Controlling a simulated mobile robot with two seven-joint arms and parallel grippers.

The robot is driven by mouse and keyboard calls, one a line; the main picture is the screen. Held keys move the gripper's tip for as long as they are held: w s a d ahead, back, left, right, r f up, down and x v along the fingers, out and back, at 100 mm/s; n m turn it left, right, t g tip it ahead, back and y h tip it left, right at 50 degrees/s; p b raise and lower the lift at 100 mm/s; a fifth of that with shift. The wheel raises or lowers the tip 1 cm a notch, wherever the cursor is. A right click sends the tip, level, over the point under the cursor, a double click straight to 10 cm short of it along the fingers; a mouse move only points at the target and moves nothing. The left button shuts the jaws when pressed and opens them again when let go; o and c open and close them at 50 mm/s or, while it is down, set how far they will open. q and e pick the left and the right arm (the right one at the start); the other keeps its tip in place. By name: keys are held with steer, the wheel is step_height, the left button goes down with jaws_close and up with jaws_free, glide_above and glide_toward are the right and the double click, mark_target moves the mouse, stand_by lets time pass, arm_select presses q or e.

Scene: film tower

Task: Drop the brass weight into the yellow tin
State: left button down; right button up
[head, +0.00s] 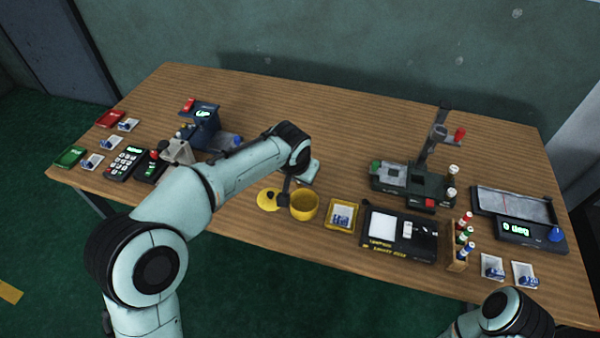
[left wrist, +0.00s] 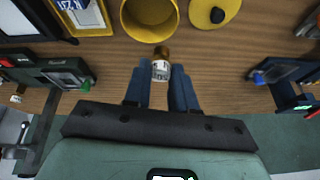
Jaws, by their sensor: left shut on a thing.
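The yellow tin (head: 305,206) stands open near the front edge of the table, and its round mouth shows at the top of the left wrist view (left wrist: 150,14). My left gripper (left wrist: 160,80) is shut on a small brown-and-pale piece, which I take to be the brass weight (left wrist: 161,66). The weight is beside the tin's rim in the left wrist view, not over its mouth; its height is hard to tell. In the head view my left arm mostly hides the gripper, and the weight cannot be made out. My right gripper is out of view.
A yellow lid (head: 268,200) with a dark knob lies left of the tin. A yellow tray (head: 330,223) with a blue-marked item is close on its right, then a black box (head: 400,250). A blue device (head: 203,125) stands at the back left. The back middle is clear.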

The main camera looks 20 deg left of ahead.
arm_select(q)
steer(key=c, duration=0.8)
jaws_free()
steer(key=shift+c, duration=0.2)
steer(key=p+v, duration=0.2)
steer(key=v, duration=1.1)
steer(key=shift+r, duration=0.15)
